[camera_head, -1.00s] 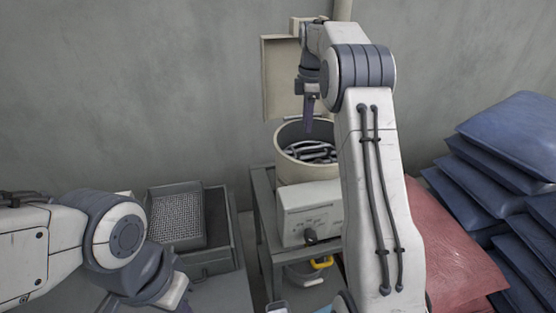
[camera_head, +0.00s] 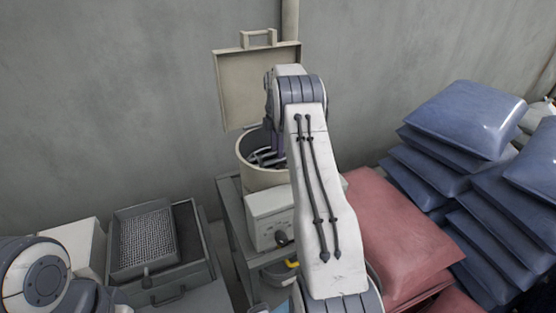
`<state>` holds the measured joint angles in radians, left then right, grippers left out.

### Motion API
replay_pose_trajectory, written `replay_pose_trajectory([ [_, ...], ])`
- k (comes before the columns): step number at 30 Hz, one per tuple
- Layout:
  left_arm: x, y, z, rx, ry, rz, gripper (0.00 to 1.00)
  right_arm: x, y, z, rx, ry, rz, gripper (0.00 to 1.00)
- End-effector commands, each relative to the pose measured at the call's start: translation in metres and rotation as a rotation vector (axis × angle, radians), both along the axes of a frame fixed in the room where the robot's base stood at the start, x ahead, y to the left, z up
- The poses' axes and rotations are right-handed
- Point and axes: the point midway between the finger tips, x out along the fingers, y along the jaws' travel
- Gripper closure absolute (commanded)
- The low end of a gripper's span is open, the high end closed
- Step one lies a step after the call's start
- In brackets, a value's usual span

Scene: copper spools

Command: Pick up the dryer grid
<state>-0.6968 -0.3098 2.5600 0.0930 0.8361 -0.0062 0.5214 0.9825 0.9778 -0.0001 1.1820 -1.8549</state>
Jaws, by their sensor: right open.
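A cream round dryer (camera_head: 262,178) stands on a grey stand with its square lid (camera_head: 243,85) open against the wall. Grey metal bars (camera_head: 268,157), which look like the dryer grid, lie inside it. My right gripper (camera_head: 277,143) reaches down into the dryer's mouth over the bars. It is open, with its arm hiding part of it and the dryer's right side. I cannot tell whether its fingers touch the bars. My left arm is at the lower left, with its fingers out of view.
A grey box at left holds a mesh-bottomed tray (camera_head: 147,240), beside a white box (camera_head: 78,245). A cream control box (camera_head: 268,215) sits in front of the dryer. Red sacks (camera_head: 395,235) and stacked blue sacks (camera_head: 465,120) crowd the right.

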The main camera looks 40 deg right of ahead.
Motion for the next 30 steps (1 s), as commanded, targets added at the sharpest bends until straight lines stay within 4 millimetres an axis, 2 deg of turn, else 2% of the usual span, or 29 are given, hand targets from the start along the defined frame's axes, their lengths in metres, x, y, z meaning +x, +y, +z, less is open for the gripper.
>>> replay_pose_trajectory([
  [1, 0.0, 0.0, 0.01, 0.0, 0.0, 0.001, 1.0, -0.001, 0.001, -0.003, 0.002, 0.004, 0.0, 0.48],
  [3, 0.0, 0.0, 0.013, 0.0, 0.0, 0.001, 1.0, -0.001, 0.001, -0.013, 0.002, 0.004, 0.0, 0.48],
  [7, 0.0, 0.0, 0.015, 0.0, 0.0, 0.002, 1.0, 0.0, 0.001, -0.021, 0.0, 0.0, 0.0, 0.48],
  [13, 0.0, 0.0, 0.013, 0.0, 0.0, 0.002, 1.0, 0.0, 0.001, -0.023, 0.0, -0.001, 0.001, 0.48],
  [17, 0.0, 0.0, 0.013, 0.0, 0.0, 0.002, 1.0, 0.001, 0.001, -0.022, 0.0, -0.001, 0.001, 0.98],
  [30, 0.0, 0.0, 0.014, 0.0, 0.0, 0.001, 1.0, 0.001, 0.001, -0.022, 0.0, 0.0, 0.001, 1.0],
])
